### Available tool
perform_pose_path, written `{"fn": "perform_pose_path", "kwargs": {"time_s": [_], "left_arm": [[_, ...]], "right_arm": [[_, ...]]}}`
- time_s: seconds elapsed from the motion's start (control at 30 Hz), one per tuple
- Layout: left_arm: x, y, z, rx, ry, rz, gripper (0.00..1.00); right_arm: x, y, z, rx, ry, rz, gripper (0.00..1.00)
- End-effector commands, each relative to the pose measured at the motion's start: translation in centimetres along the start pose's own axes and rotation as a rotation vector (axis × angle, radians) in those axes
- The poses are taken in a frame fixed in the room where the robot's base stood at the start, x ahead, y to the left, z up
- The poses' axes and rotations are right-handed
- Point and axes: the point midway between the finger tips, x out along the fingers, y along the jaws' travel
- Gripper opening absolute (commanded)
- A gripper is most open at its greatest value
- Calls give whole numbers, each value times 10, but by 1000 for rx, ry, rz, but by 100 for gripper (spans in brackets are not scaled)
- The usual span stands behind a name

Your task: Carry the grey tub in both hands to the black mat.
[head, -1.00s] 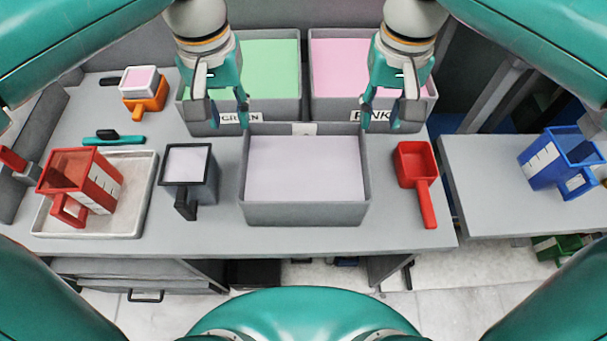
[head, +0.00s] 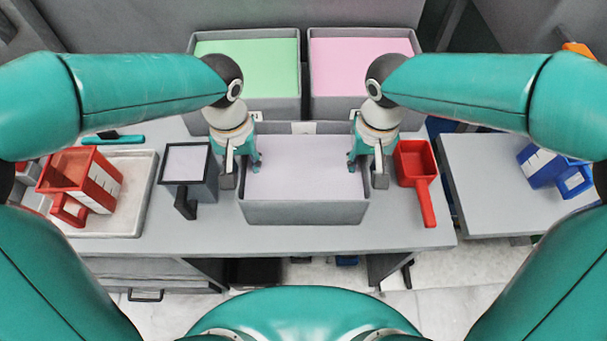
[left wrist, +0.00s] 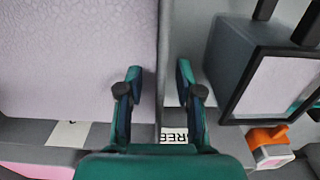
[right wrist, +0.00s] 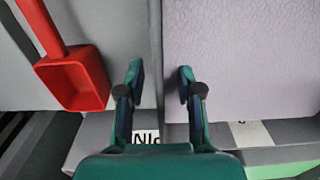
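The grey tub (head: 304,213), filled with something pale lilac, stands on the grey table in the middle of the head view. My left gripper (head: 243,172) is at its left wall, pointing down. In the left wrist view the open fingers (left wrist: 159,73) stand on either side of the tub's wall, with gaps. My right gripper (head: 366,172) is at the right wall. In the right wrist view its open fingers (right wrist: 162,74) also straddle the wall, with gaps. I cannot make out a black mat in any view.
A dark square pitcher (head: 212,187) stands close left of the tub, and a red scoop (head: 415,160) lies close right. Bins of green (head: 293,100) and pink stand behind. A red jug rests in a white tray (head: 139,218) at left. A side table (head: 480,200) stands right.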

Motion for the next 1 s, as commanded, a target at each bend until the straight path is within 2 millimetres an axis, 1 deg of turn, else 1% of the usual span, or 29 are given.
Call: {"fn": "perform_pose_path", "kwargs": {"time_s": [0.1,0.37,0.47,0.5,0.6,1.0], "left_arm": [[4,0,0,0,-1,0,35],[5,0,0,0,0,0,35],[4,0,0,0,0,0,20],[4,0,0,0,0,0,14],[4,0,0,0,0,0,0],[4,0,0,1,0,0,0]], "right_arm": [[4,0,0,0,-1,0,35],[5,0,0,0,0,0,35],[4,0,0,0,0,0,20],[4,0,0,0,0,0,14],[4,0,0,0,0,0,0],[4,0,0,0,0,0,0]]}}
